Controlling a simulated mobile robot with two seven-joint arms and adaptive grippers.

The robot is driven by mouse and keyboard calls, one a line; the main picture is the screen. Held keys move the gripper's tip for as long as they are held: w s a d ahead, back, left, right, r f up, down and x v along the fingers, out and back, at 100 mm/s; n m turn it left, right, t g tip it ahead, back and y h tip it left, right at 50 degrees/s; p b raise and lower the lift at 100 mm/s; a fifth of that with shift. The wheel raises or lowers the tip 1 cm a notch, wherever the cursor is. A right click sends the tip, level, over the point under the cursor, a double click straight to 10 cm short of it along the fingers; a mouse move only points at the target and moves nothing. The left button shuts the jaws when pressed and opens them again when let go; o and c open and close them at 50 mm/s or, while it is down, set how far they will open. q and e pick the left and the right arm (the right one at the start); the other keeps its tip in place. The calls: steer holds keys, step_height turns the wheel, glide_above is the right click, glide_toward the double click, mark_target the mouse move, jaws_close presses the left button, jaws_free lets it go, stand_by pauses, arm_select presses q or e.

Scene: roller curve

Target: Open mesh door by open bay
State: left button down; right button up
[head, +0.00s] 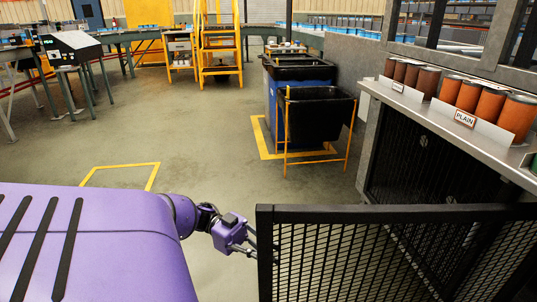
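A black mesh door (390,258) in a dark frame stands at the lower right, below a metal shelf. Its free left edge points toward my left arm. It stands out at an angle from the dark mesh front under the shelf (425,165). My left gripper (258,247) is at the door's left edge, with its fingers partly hidden behind the frame post. I cannot tell whether the fingers touch the door or are closed on it. The bay's inside is mostly hidden by the door. My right gripper is not in view.
Black bins (318,115) stand beyond the door inside yellow floor marking. A yellow ladder (218,45) and work tables stand at the back. The middle floor is clear.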

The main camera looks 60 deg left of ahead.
arm_select(q)
steer(key=c, duration=1.7)
jaws_free()
steer(key=shift+s+a+f, duration=0.15)
steer(key=shift+s+a, duration=0.2)
steer(key=shift+s, duration=0.1)
steer(key=shift+w+d, duration=0.1)
steer(key=shift+w, duration=0.05)
steer(key=v, duration=0.7)
steer(key=shift+a, duration=0.25)
